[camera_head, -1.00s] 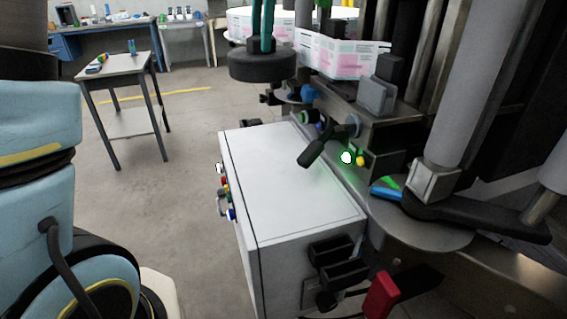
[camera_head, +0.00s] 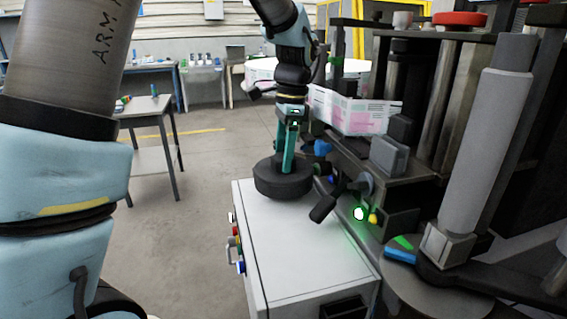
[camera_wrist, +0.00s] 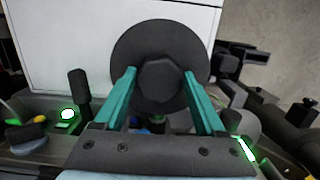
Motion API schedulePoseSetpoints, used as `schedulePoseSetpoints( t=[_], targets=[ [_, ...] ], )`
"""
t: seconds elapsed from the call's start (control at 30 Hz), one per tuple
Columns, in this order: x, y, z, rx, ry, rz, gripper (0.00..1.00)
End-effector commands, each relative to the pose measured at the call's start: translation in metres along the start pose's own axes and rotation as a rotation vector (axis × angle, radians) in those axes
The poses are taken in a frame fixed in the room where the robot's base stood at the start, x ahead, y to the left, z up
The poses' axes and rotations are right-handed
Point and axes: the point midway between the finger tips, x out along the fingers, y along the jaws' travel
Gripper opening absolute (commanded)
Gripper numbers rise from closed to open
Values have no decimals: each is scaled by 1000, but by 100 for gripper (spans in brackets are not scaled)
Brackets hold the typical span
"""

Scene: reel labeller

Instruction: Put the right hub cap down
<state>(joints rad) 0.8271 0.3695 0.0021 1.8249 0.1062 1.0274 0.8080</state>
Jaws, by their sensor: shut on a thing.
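The right hub cap (camera_head: 283,182) is a dark, thick round disc with a raised knob in its middle. In the head view it is level, at the far end of the white cabinet's top (camera_head: 300,245). I cannot tell whether it touches the top. My gripper (camera_head: 288,160) points down from above, its teal fingers shut on the cap's knob. The cap's underside is hidden.
The labelling machine stands along the cabinet's right side, with a black lever handle (camera_head: 325,207) reaching over its edge. Buttons and a handle (camera_head: 238,250) line the cabinet's left side. The near part of its top is clear. A label reel (camera_head: 350,110) stands behind.

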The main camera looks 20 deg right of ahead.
Motion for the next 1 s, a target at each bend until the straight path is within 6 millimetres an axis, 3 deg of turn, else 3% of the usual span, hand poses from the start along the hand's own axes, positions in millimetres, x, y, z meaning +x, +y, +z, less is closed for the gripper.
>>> schedulePoseSetpoints(
  t=[0.2, 0.57, 0.6, 0.83, 1.0],
  targets=[
    [26, 0, -3, 0, -1, 1, 6],
    [30, 0, -4, 0, 0, 0, 6],
    [30, 0, -4, 0, 0, 0, 75],
    [30, 0, -4, 0, 0, 1, 100],
    [30, 0, -4, 0, 0, 1, 100]
  ],
)
